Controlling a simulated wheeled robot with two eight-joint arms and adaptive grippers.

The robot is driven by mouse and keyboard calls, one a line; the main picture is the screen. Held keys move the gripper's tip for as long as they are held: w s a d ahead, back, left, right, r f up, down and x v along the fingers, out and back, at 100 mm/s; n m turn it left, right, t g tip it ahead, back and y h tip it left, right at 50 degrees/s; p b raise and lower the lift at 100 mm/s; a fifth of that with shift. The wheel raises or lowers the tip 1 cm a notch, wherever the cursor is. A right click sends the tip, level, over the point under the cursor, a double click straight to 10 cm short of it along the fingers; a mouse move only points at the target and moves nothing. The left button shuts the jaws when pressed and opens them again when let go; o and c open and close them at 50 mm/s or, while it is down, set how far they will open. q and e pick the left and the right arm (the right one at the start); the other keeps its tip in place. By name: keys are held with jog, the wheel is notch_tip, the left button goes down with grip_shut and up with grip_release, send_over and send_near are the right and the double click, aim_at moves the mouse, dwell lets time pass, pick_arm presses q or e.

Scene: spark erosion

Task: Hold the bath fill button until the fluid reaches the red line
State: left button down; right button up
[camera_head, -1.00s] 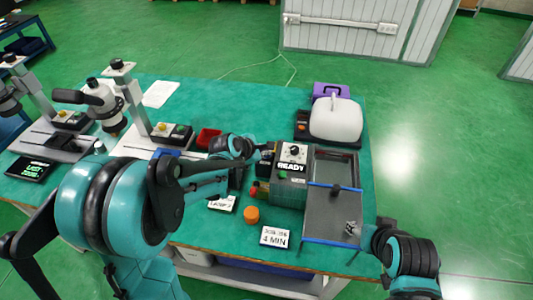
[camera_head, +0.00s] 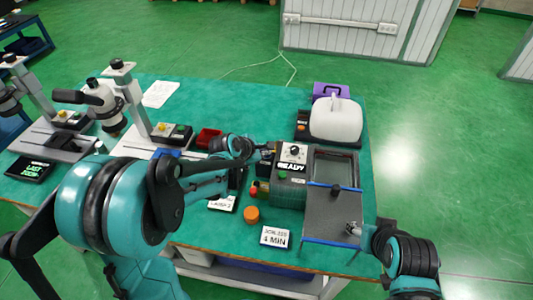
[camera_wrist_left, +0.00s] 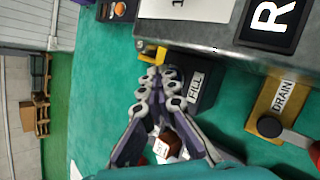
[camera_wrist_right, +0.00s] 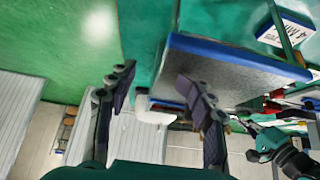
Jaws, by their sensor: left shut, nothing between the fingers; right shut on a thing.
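The machine (camera_head: 290,190) is a dark grey box with a dial and a READY display. Its black block marked FILL (camera_wrist_left: 204,84) is at the fingertips of my left gripper (camera_wrist_left: 163,72). This gripper is shut with nothing held; the fingers hide the button, so I cannot tell whether it is pressed. The bath (camera_head: 335,168) is at the machine's right; its fluid level and red line cannot be made out. My right gripper (camera_head: 354,229) is at the right edge of a grey blue-edged cover (camera_wrist_right: 235,72), its fingers apart at the corner; the grip is hard to see.
A yellow block marked DRAIN (camera_wrist_left: 268,122) sits beside FILL. An orange cap (camera_head: 251,214) and a 4 MIN card (camera_head: 275,237) lie in front. A white jug (camera_head: 336,119) stands behind the machine. Microscopes (camera_head: 105,98) stand at the left.

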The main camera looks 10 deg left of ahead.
pick_arm(q)
jog(key=shift+r, duration=0.1)
pick_arm(e)
jog(key=shift+s+f, duration=0.1)
jog(key=shift+s, duration=0.05)
dwell(0.3)
pick_arm(q)
jog(key=shift+d+r+p, duration=0.15)
jog(key=shift+r+p, duration=0.65)
jog(key=shift+r, duration=0.05)
pick_arm(e)
jog(key=shift+d+r, duration=0.1)
jog(key=shift+r, duration=0.6)
pick_arm(q)
jog(key=shift+r+p, duration=0.4)
jog(key=shift+r, duration=0.1)
pick_arm(e)
jog(key=shift+r, duration=0.45)
pick_arm(q)
notch_tip(320, 180, up, 4)
jog(key=p, duration=0.3)
jog(key=shift+r, duration=0.1)
pick_arm(e)
notch_tip(320, 180, up, 3)
jog(key=shift+r, duration=0.15)
